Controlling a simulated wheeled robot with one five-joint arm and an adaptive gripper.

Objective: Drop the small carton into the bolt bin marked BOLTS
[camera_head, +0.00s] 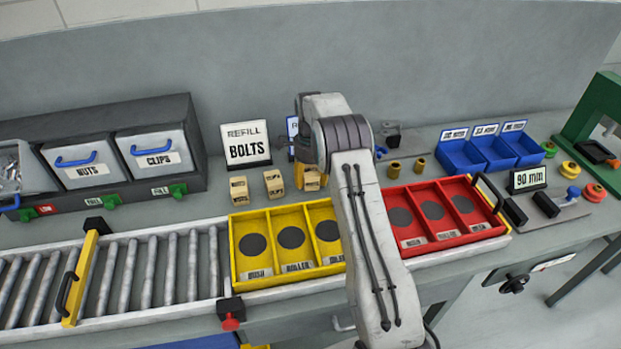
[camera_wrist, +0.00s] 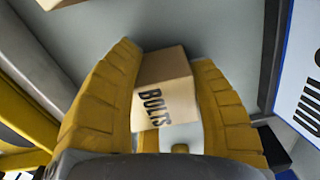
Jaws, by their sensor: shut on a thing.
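The small carton (camera_wrist: 165,95) is a tan box printed BOLTS. In the wrist view it sits between the two yellow fingers of my gripper (camera_wrist: 165,56), which is shut on it. In the head view a carton (camera_head: 312,180) shows at the left side of my arm, just below the yellow of my gripper; the arm hides the fingertips. At the far left edge an open bin (camera_head: 12,178) holds grey metal pieces and has a blue handle. Its name label is not readable, so I cannot tell whether it is marked BOLTS.
Two more cartons (camera_head: 273,183) stand left of my gripper, before the REFILL BOLTS sign (camera_head: 246,144). Closed NUTS (camera_head: 88,167) and CLIPS (camera_head: 155,152) bins sit in the dark rack.

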